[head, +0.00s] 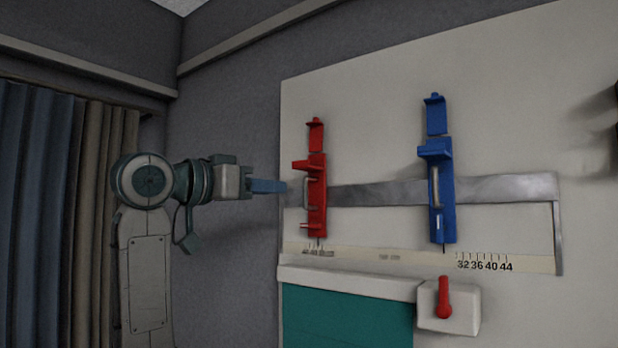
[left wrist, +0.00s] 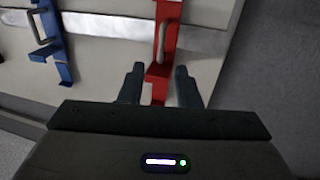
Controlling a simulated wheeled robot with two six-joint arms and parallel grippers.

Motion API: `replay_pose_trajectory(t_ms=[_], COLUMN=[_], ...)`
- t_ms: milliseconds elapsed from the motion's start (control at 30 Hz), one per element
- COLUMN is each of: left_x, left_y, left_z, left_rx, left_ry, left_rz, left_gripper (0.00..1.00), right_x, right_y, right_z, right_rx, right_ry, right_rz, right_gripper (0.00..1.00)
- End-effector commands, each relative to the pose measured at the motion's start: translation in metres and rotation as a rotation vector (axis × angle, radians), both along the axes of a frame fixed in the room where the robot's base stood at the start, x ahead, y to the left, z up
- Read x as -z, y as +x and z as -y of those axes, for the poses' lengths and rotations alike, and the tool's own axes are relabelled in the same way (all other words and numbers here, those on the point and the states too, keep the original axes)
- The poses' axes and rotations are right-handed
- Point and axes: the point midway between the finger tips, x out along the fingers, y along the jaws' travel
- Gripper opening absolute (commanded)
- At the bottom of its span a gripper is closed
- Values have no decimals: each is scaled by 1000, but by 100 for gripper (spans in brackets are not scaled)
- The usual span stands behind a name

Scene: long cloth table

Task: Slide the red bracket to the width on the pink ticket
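The red bracket (head: 317,195) sits on the left part of a horizontal metal rail, upright, with a grey handle on its front. My left gripper (head: 284,187) points at it from the left, its fingertips close to the handle. In the left wrist view the fingers (left wrist: 160,86) are spread apart with nothing held; the red bracket (left wrist: 168,30) and its handle show beyond and between the tips. Whether a fingertip touches the bracket I cannot tell. No pink ticket shows in either view. My right gripper is not in view.
A blue bracket (head: 436,190) sits farther right on the metal rail (head: 380,193). A scale strip (head: 535,264) below reads 32 to 44 on the right; its left marks are unreadable. A box with a red lever (head: 443,300) is below. The rail is clear between the brackets.

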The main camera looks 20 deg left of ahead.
Motion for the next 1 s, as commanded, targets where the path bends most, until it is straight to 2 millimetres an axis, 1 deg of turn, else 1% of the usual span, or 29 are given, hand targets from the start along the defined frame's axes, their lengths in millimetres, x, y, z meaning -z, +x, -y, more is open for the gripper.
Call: replay_pose_trajectory(t_ms=[33, 100, 300, 400, 567, 800, 833, 967, 1000], left_x=[-6, -6, -5, -4, -2, -1, -1, -1, -1], left_y=[10, 22, 51, 60, 67, 67, 67, 67, 67], left_z=[7, 14, 31, 37, 40, 41, 41, 40, 40], left_rx=[4, 3, 2, 2, 0, 0, 0, 0, 0], left_ry=[0, -1, -2, -1, -1, 0, 0, 0, 0], left_rz=[-5, -5, -3, -3, -1, 0, 0, 0, 0], left_gripper=[30, 30, 30, 30, 30, 30, 28, 3, 0], right_x=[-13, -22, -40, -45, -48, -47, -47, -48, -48], right_y=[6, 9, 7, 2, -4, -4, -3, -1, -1], right_z=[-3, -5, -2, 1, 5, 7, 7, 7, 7], right_rx=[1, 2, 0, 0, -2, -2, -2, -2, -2], right_ry=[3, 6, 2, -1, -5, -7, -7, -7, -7], right_rz=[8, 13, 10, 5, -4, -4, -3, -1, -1], right_gripper=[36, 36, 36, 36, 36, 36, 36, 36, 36])
